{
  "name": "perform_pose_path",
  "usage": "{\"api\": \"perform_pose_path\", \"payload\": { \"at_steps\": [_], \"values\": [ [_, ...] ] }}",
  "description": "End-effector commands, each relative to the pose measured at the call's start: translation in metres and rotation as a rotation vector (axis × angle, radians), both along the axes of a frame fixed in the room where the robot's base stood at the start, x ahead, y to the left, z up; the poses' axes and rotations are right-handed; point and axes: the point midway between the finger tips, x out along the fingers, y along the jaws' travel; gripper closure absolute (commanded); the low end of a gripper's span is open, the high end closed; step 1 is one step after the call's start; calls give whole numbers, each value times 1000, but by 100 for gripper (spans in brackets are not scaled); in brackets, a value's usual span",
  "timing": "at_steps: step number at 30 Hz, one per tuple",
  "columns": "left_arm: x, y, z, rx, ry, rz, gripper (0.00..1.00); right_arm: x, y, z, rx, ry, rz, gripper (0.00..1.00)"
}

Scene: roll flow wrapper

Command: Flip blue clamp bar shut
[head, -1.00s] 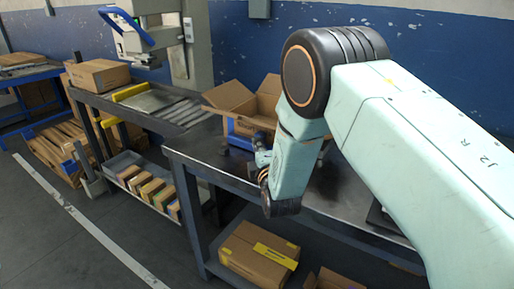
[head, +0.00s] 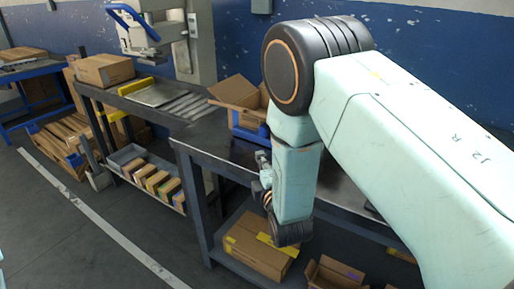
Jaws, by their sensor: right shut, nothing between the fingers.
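A blue bar-shaped handle (head: 134,22) sticks up at an angle from the pale machine head at the upper left. A blue part (head: 250,132) also shows on the dark table below the open carton, partly behind my right arm. I cannot tell which of these is the clamp bar. My right gripper (head: 263,166) is shut and empty at the front edge of the table, small and partly hidden by its own wrist. It is in front of the blue part and far from the blue handle. My left gripper is not in view.
An open carton (head: 238,94) stands on the dark table (head: 205,138). More cartons (head: 255,248) sit on the lower shelf. The floor at the left front is clear.

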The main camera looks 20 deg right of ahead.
Motion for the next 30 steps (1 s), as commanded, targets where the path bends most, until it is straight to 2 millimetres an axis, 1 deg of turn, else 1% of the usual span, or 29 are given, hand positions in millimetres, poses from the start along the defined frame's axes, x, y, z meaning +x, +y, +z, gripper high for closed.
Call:
{"api": "perform_pose_path", "payload": {
  "at_steps": [1, 3, 7, 30],
  "values": [
    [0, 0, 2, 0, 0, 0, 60, -8, 2, 0, -2, 3, 2, 100],
    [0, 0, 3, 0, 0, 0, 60, -15, 3, 0, -1, 2, 2, 100],
    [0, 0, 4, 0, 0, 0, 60, -23, 3, 0, 0, 1, 1, 100],
    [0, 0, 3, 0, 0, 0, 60, -29, 5, -1, -1, 1, 1, 100]
  ]
}}
